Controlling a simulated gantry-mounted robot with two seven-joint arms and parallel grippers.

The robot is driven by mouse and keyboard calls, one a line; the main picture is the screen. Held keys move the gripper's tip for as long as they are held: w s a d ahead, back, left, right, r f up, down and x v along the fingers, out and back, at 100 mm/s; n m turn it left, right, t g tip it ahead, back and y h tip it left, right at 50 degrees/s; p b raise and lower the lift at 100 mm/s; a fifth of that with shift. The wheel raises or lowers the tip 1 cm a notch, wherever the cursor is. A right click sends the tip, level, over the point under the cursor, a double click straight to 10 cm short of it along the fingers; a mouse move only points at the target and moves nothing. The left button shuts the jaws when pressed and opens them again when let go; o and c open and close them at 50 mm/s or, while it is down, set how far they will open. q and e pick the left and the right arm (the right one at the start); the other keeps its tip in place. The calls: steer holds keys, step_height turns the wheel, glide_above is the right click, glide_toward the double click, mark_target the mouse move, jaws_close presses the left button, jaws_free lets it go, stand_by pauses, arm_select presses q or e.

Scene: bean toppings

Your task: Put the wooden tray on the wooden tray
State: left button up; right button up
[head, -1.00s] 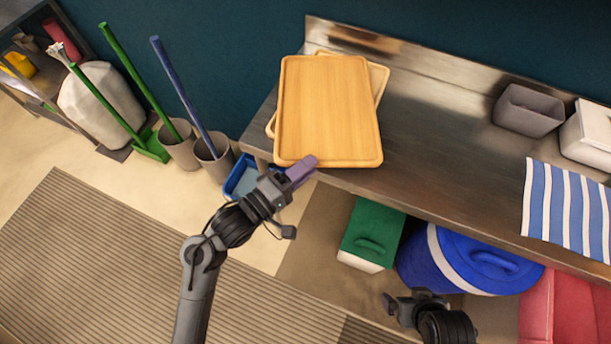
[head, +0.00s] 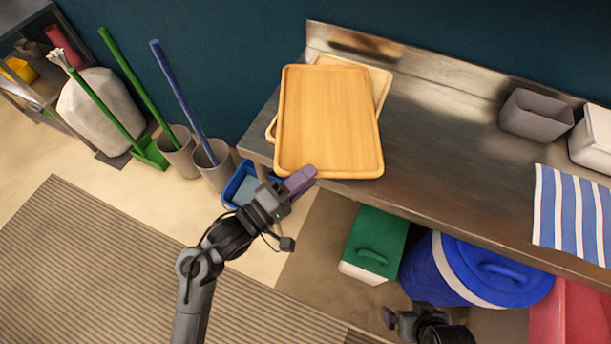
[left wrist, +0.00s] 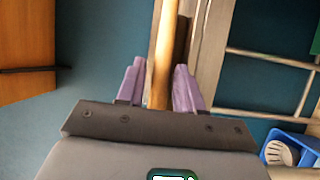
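The upper wooden tray (head: 329,120) is light brown with a raised rim, over the left end of the steel counter. A second wooden tray (head: 382,85) lies beneath it, turned at an angle and mostly hidden, with its right and left edges showing. My left gripper (head: 301,180) is at the upper tray's near left corner.
The steel counter (head: 440,150) is clear right of the trays, up to a grey bin (head: 536,114) and a striped cloth (head: 573,215). A green-lidded box (head: 374,240) and a blue barrel (head: 490,268) stand below. Buckets with poles (head: 214,165) stand left.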

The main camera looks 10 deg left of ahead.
arm_select(q)
steer(key=r+p+v, duration=0.1)
steer(key=p+v, duration=0.2)
steer(key=v, duration=0.8)
steer(key=a+f+m+g+y, duration=0.3)
steer(key=a+f+m+y, duration=0.2)
steer(key=f+y, duration=0.35)
steer(key=s+a+f+m+g+y, duration=0.1)
steer(key=s+f+m+g, duration=0.2)
steer(key=s, duration=0.3)
steer(key=s+a+f+m+g+y, duration=0.2)
steer(key=s+m+g, duration=0.1)
steer(key=s+g, duration=0.2)
steer(key=shift+s+f+m, duration=0.3)
steer(key=shift+s+f, duration=0.1)
steer(key=shift+s, duration=0.15)
step_height(320, 180, up, 43)
steer(key=p, duration=4.2)
steer(key=shift+f, duration=0.15)
